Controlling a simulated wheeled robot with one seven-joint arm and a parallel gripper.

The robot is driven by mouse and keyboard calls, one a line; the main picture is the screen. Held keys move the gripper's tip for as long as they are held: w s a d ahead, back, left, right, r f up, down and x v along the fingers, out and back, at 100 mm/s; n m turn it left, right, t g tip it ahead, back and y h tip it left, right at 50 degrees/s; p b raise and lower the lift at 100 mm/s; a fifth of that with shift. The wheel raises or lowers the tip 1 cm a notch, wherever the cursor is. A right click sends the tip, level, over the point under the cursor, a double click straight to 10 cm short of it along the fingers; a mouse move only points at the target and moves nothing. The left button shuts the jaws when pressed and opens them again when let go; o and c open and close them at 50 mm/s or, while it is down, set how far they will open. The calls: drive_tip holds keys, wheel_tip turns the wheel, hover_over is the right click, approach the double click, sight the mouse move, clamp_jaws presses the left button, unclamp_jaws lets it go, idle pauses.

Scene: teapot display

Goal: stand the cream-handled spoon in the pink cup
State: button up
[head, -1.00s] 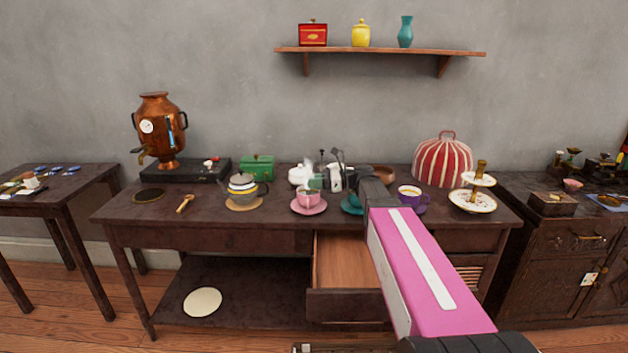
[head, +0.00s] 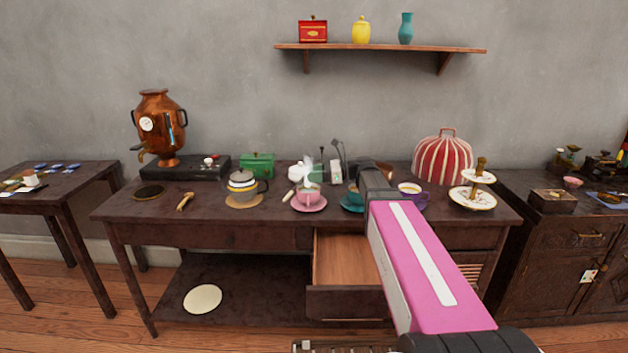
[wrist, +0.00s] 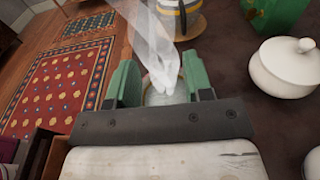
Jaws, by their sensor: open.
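The pink cup (head: 306,199) stands upright on its pink saucer (head: 320,207) on the long dark table. White steam rises from it. A short cream stick, likely the handle of the cream-handled spoon (head: 288,193), slants at the cup's left side; its lower end is hidden, so I cannot tell whether it is inside the cup. My gripper (head: 314,173) is open just above and behind the cup. In the wrist view, its green fingers (wrist: 160,85) stand apart, with steam and a pale round surface, likely the cup's inside, between them.
A striped teapot (head: 242,187) stands to the left, with a green box (head: 257,165) behind. A white lidded bowl (wrist: 284,68) is close to my gripper. A teal cup (head: 354,198) and purple cup (head: 412,195) stand right. The drawer (head: 345,258) below is open.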

drive_tip(key=s+a+r, duration=0.8)
drive_tip(key=shift+s+r, duration=0.15)
drive_tip(key=shift+r, duration=0.25)
drive_tip(key=shift+a, duration=0.1)
idle(0.4)
